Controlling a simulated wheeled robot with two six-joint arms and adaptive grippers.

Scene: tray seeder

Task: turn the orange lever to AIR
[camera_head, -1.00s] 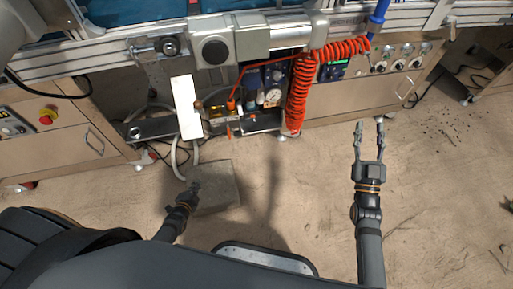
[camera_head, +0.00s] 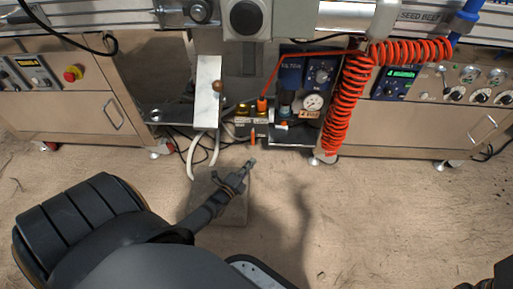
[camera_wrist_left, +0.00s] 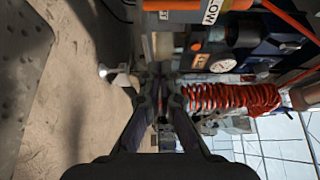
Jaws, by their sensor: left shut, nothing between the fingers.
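A small orange lever (camera_head: 253,139) hangs at the lower front of the valve block, beside the black and yellow fittings. In the left wrist view an orange bar (camera_wrist_left: 178,4) at the top edge, next to a label reading LOW, seems to be this lever. Its full label and setting are too small or cut off to read. My left gripper (camera_head: 251,163) is shut and empty, just below the lever in the head view and apart from it. Its closed fingertips (camera_wrist_left: 162,72) show in the left wrist view. A dark part of my right arm shows at the bottom right corner; its jaws are unclear.
A coiled red hose (camera_head: 345,105) hangs right of the panel with a round gauge (camera_head: 313,102). A white upright plate (camera_head: 208,90) and pale hoses stand left of the valve. A grey slab (camera_head: 232,212) lies on the floor below my left gripper.

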